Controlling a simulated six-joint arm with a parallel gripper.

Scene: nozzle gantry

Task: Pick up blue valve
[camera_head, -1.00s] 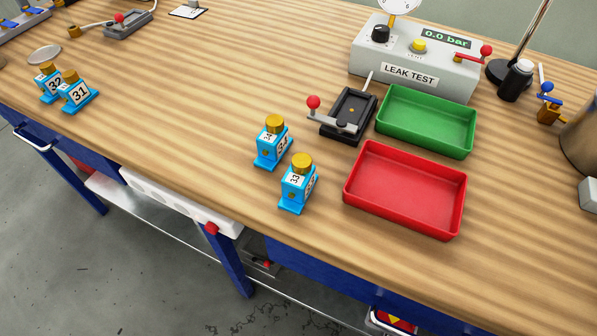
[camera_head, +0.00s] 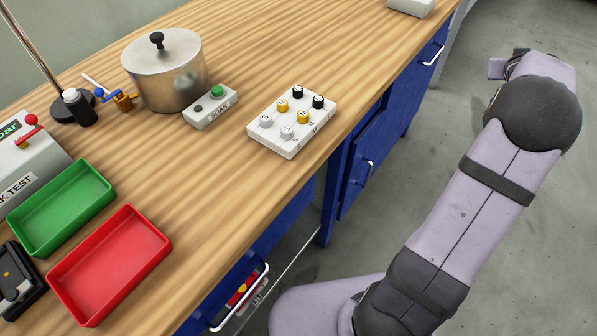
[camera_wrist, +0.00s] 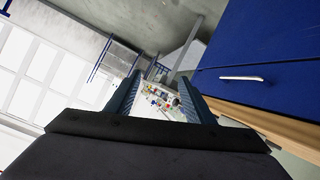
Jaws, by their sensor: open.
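No blue valve block shows in the head view now; the blue blocks with brass caps and number labels are out of the picture. A small brass fitting with a blue lever (camera_head: 122,102) stands beside the pot. My gripper shows in the wrist view (camera_wrist: 160,79), its two dark fingers apart with nothing between them. In the head view my arm is raised at the right, off the bench, and the gripper end is mostly hidden behind the wrist.
A red tray (camera_head: 110,268) and a green tray (camera_head: 62,208) lie at the left. A metal pot (camera_head: 165,75), a small box with a green button (camera_head: 210,108) and a white block with several knobs (camera_head: 291,122) stand farther right. The bench front between red tray and white block is clear.

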